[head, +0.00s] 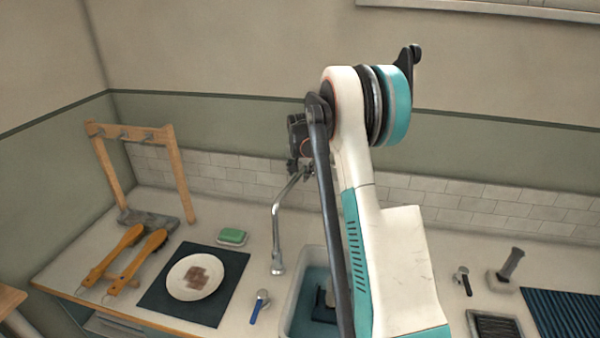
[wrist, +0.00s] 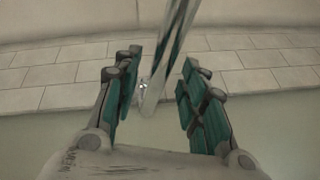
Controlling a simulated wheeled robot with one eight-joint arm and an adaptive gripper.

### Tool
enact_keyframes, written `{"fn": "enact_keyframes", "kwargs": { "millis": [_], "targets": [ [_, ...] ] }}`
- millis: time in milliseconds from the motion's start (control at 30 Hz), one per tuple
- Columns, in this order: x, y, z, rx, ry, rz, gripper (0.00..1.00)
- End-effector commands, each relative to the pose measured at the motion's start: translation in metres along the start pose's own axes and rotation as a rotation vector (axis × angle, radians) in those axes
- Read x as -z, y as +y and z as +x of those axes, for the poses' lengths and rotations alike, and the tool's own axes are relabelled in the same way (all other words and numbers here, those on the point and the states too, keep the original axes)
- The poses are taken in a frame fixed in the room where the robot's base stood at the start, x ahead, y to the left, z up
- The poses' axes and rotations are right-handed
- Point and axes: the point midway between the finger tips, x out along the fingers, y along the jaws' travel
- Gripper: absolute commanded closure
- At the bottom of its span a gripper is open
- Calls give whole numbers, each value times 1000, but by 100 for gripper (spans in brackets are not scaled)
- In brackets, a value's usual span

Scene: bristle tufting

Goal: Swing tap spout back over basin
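The chrome tap spout (head: 276,228) rises near the back of the counter in the head view. Its downturned end hangs left of the basin (head: 289,318), over or close to the basin's left rim. My gripper (head: 301,168) is at the spout's upper end, partly hidden by my arm. In the wrist view my gripper (wrist: 161,60) is open, with the shiny spout (wrist: 176,40) passing between its teal-padded fingers. A gap shows on the right side; contact on the left cannot be told. The tap's base is hidden behind my arm.
A dark mat (head: 225,262) with a plate (head: 190,290), a green sponge (head: 232,236), brushes (head: 130,250) and a wooden rack (head: 177,170) lie left. The tiled wall (head: 480,200) is close behind.

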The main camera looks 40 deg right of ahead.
Motion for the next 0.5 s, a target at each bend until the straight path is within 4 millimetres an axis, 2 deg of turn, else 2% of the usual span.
{"fn": "enact_keyframes", "kwargs": {
  "millis": [300, 500],
  "targets": [
    [0, 0, 3, 0, 0, 0, 61],
    [0, 0, 2, 0, 0, -1, 100]
  ]
}}
